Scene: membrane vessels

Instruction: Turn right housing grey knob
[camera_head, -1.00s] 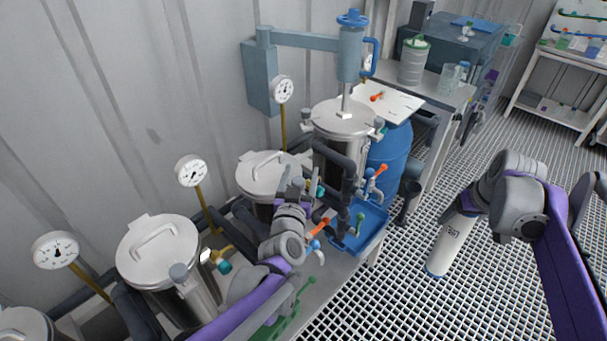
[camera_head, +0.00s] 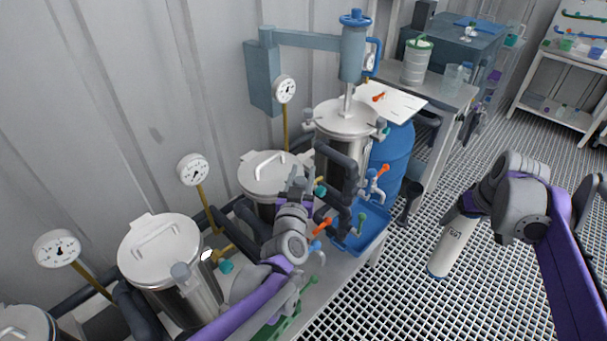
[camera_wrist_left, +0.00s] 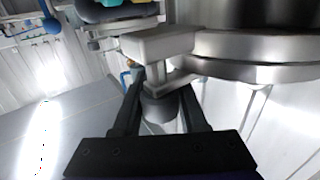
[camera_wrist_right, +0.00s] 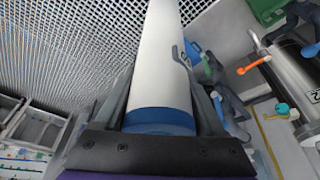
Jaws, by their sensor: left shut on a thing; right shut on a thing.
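The steel housing with a handled lid (camera_head: 268,172) stands between the left steel vessel (camera_head: 160,250) and the far one with a pump arm above it. My left gripper (camera_head: 299,183) is at the right side of this lid. In the left wrist view its fingers are shut around a grey knob (camera_wrist_left: 160,108), below a metal clamp block (camera_wrist_left: 158,45) on the housing's rim. The knob is hidden by my gripper in the head view. My right gripper (camera_head: 470,208) is shut on a white cylinder with blue ends (camera_head: 452,246), held over the grated floor; it also shows in the right wrist view (camera_wrist_right: 160,75).
Pressure gauges (camera_head: 193,169) stand on stems behind the vessels. Dark pipes and orange-handled valves (camera_head: 322,227) crowd the space right of my left gripper. A blue tray (camera_head: 368,232) and a blue drum (camera_head: 392,160) are further right. The grated floor is open.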

